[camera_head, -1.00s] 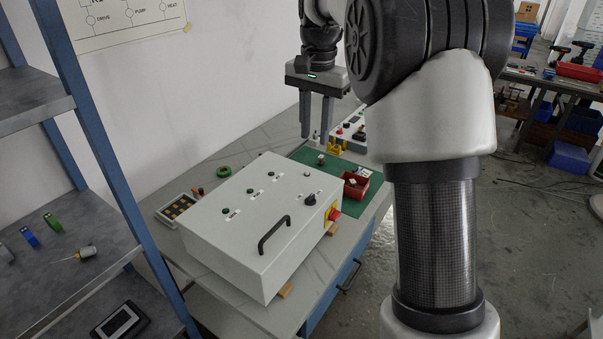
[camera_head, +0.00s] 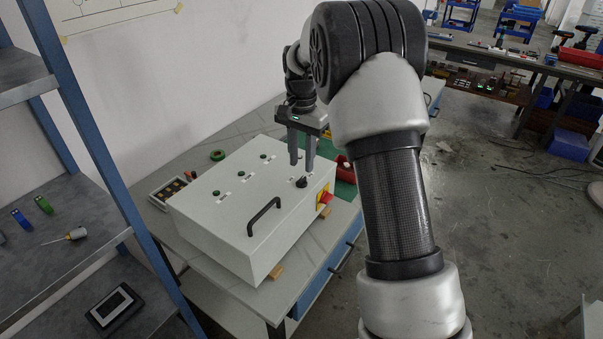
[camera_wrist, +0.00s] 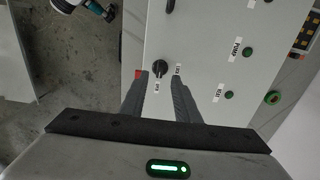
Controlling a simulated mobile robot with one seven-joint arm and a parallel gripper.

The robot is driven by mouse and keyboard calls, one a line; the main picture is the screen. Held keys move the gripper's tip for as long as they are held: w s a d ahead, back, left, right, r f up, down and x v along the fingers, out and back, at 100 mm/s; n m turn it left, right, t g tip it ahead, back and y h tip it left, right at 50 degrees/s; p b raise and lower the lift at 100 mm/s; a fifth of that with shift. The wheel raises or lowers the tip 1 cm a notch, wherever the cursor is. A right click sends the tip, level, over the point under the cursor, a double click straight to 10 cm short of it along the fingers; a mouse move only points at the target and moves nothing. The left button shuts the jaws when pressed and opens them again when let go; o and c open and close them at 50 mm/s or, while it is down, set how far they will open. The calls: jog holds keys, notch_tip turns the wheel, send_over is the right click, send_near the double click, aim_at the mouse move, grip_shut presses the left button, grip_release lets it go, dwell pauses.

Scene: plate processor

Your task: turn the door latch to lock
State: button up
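The door latch is a black rotary knob (camera_head: 302,182) on the top face of a light grey control box (camera_head: 215,215), near its right edge. In the wrist view the knob (camera_wrist: 159,68) sits just beyond my fingertips, with small labels beside it that I cannot read surely. My gripper (camera_head: 300,162) hangs above the knob, fingers pointing down. In the wrist view my gripper (camera_wrist: 155,82) has its two fingers apart, one on each side of the knob's line, with nothing between them. I cannot tell the exact height above the knob.
A black handle (camera_head: 264,216) stands up from the box in front of the knob. A red emergency button (camera_head: 326,198) is on the box's right side. Green indicators (camera_head: 239,173) line the far side. A blue-framed shelf (camera_head: 85,150) stands at the left.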

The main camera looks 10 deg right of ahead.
aim_at(302, 179)
notch_tip(302, 179, down, 5)
dwell(0.3)
grip_shut()
